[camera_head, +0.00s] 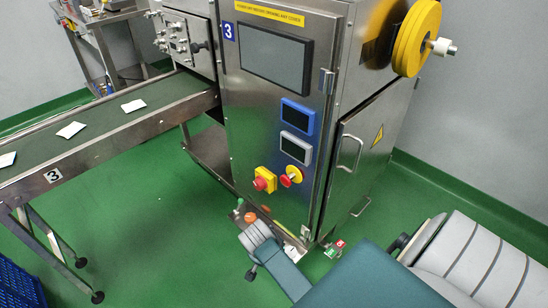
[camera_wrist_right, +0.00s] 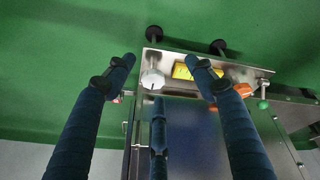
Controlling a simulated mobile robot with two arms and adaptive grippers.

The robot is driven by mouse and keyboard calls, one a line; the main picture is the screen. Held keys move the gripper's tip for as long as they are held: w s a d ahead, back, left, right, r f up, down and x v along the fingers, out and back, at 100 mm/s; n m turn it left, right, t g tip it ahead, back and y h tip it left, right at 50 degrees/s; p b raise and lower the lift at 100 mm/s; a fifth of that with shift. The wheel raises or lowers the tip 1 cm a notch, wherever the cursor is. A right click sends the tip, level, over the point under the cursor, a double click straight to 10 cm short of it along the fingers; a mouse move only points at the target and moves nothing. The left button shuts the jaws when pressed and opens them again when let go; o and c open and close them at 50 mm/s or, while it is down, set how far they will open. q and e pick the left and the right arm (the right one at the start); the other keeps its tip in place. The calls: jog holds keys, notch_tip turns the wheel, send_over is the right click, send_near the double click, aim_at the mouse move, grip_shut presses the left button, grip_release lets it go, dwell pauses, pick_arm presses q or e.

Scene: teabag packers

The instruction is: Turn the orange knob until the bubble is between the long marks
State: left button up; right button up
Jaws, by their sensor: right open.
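The orange knob (camera_head: 250,217) is low on the front of the steel machine, close to a green ball handle (camera_head: 238,203). In the right wrist view the orange knob (camera_wrist_right: 243,89) shows beside and partly behind my right-hand finger. A yellow level window (camera_wrist_right: 184,72) sits on the steel plate between the fingertips, partly covered by that finger. I cannot make out the bubble or the long marks. My right gripper (camera_wrist_right: 161,68) is open with nothing between its fingers, off to the left of the knob in the wrist view. My left gripper is not in view.
A white round knob (camera_wrist_right: 152,79) and the green ball (camera_wrist_right: 262,104) flank the level on the plate. Red buttons on yellow bases (camera_head: 264,180) sit above. A conveyor (camera_head: 110,130) with several white packets runs left. A blue crate (camera_head: 20,285) stands lower left.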

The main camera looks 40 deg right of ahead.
jog(key=s+a+r+n+t+y+p, duration=0.1)
jog(key=s+a+r+n+p, duration=0.1)
jog(key=s+a+n+p, duration=0.2)
jog(key=s+a+n, duration=0.2)
jog(key=s, duration=0.1)
jog(key=shift+a+r+n+y, duration=0.2)
jog(key=shift+r+n+y, duration=0.1)
jog(key=shift+r+y, duration=0.1)
